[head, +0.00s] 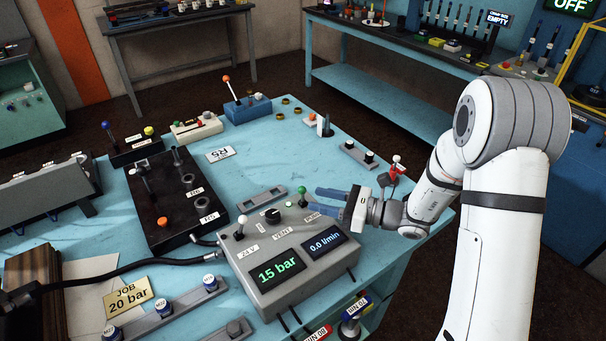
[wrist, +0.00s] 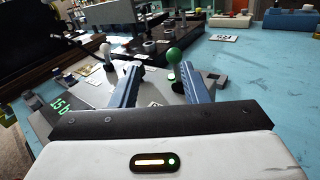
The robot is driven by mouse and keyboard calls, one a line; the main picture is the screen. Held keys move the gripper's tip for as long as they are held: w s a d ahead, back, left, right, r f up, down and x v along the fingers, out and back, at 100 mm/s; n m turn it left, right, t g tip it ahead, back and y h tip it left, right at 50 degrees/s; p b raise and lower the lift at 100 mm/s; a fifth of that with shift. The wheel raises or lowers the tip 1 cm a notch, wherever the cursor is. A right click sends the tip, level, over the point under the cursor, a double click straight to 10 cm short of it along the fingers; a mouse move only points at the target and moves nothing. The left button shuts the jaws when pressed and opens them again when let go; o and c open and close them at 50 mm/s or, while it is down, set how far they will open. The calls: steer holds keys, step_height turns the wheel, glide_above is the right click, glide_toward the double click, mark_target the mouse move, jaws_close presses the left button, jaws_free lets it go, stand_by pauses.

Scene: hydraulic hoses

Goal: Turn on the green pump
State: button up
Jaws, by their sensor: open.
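The grey pump box (head: 290,255) stands on the blue table, its screens reading 15 bar and 0.0 l/min. A green-knobbed lever (head: 302,193) rises from its back right corner, by a label that seems to read PUMP. A white-knobbed lever (head: 241,222) stands at its left and a black dial (head: 272,215) between them. My gripper (head: 322,193) is open, its blue fingers pointing left just right of the green knob. No contact is visible.
A black block with levers (head: 172,200) stands left of the pump box, with a black hose between. A card (head: 130,295) reads JOB 20 bar. A blue box with an orange-tipped lever (head: 247,108) stands farther back. Bare table lies behind the green lever.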

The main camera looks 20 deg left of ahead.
mark_target(304, 191)
steer(key=shift+w+a+f+m+t, duration=0.1)
steer(key=shift+w+f+m+t, duration=0.1)
steer(key=shift+w+m+t, duration=0.3)
steer(key=shift+w+a, duration=0.25)
steer(key=shift+w, duration=0.05)
steer(key=a, duration=0.2)
steer(key=a+p, duration=0.1)
steer(key=a, duration=0.1)
steer(key=a+p, duration=0.1)
steer(key=a, duration=0.2)
steer(key=shift+w+a, duration=0.1)
steer(key=shift+w, duration=0.3)
